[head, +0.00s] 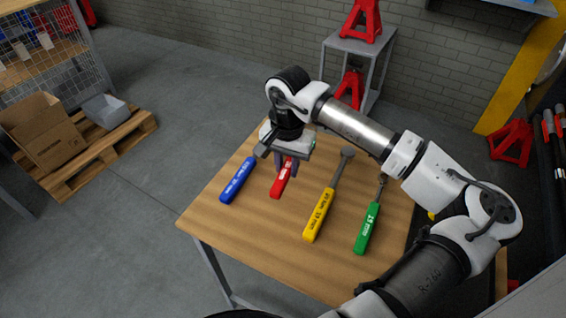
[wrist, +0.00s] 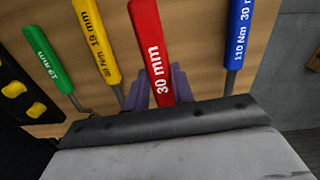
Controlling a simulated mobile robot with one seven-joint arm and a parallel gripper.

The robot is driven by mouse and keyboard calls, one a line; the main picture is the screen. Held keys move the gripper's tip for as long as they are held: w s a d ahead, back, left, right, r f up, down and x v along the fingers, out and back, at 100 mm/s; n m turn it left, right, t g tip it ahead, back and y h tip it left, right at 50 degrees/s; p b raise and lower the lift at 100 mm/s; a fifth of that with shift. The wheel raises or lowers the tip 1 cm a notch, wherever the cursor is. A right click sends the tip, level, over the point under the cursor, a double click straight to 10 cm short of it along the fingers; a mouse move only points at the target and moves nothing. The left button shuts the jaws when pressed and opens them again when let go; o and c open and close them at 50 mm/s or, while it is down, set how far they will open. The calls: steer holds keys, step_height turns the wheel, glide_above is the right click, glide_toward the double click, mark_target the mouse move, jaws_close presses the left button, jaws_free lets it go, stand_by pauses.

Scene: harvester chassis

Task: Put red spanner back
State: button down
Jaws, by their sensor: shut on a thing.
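The red spanner (head: 281,184), marked 30 mm in the wrist view (wrist: 154,50), is at the wooden table between the blue and yellow tools. My gripper (head: 286,163) points down over it from the far side of the table. In the wrist view its purple fingers (wrist: 160,88) stand on either side of the red handle, shut on it. The spanner's far end is hidden under my gripper. I cannot tell whether the spanner rests on the table or is slightly raised.
A blue tool (head: 238,180) lies to the left; yellow (head: 319,214) and green (head: 367,229) tools lie to the right on the table (head: 265,238). The near left tabletop is clear. A rack of tools (head: 556,140) stands at the far right. Red jack stands (head: 510,143) are behind.

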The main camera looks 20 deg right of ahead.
steer(key=shift+b, duration=0.45)
steer(key=shift+f+b, duration=0.25)
steer(key=shift+b, duration=0.1)
step_height(320, 180, down, 7)
steer(key=b, duration=0.7)
steer(key=shift+f+b, duration=0.2)
steer(key=shift+b, duration=0.1)
steer(key=c, duration=1.1)
jaws_free()
step_height(320, 180, up, 14)
steer(key=shift+f+b, duration=0.1)
steer(key=shift+b, duration=0.35)
